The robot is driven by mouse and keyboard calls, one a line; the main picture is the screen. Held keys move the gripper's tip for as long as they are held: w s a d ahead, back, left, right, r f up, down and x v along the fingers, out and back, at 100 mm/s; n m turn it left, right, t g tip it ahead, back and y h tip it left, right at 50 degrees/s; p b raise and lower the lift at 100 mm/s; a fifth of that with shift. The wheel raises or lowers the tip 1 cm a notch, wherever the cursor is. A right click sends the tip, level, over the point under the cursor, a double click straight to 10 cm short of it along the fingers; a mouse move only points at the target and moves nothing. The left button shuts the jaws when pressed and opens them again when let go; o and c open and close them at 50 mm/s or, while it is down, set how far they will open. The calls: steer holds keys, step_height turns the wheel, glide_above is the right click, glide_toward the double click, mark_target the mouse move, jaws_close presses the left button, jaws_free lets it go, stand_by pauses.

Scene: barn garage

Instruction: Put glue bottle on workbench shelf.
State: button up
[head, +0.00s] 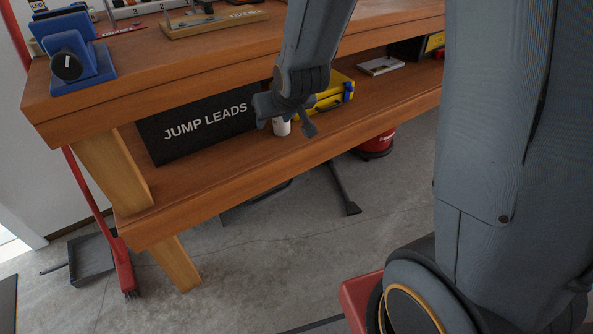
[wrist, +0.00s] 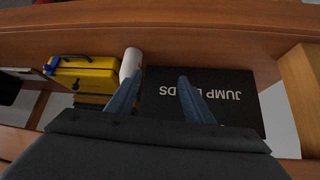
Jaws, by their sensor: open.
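A white cylinder (head: 281,127), which looks like the glue bottle, is on the lower shelf (head: 215,187) of the wooden workbench. It stands between the black JUMP LEADS box and a yellow case. My gripper (head: 285,120) is at the shelf opening in front of it and hides its upper part. In the wrist view the bottle (wrist: 132,62) shows just beyond the left finger, which overlaps its near end. My gripper (wrist: 160,88) is open there, its fingers apart with nothing between them. Whether a finger touches the bottle I cannot tell.
The JUMP LEADS box (head: 199,125) stands left of my gripper, and the yellow case (head: 325,98) is close on the right. The bench top (head: 160,65) lies above the shelf. A wooden leg (head: 112,165) is at the left. The shelf's front strip looks clear.

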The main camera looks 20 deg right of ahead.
steer(key=s+a+r+g, duration=0.1)
steer(key=s+r+g, duration=0.2)
steer(key=s, duration=1)
steer(key=s+a+r+g, duration=0.1)
steer(key=s+r+g, duration=0.3)
steer(key=s, duration=1)
steer(key=shift+n+g, duration=0.4)
steer(key=shift+g, duration=0.1)
steer(key=shift+w, duration=0.1)
steer(key=d+r+m+h+p, duration=0.1)
steer(key=d+r+p, duration=0.6)
steer(key=p, duration=0.7)
steer(key=shift+d+r+m+p, duration=0.2)
steer(key=shift+d+m+p, duration=0.1)
steer(key=shift+d+m, duration=0.35)
steer(key=shift+a, duration=0.1)
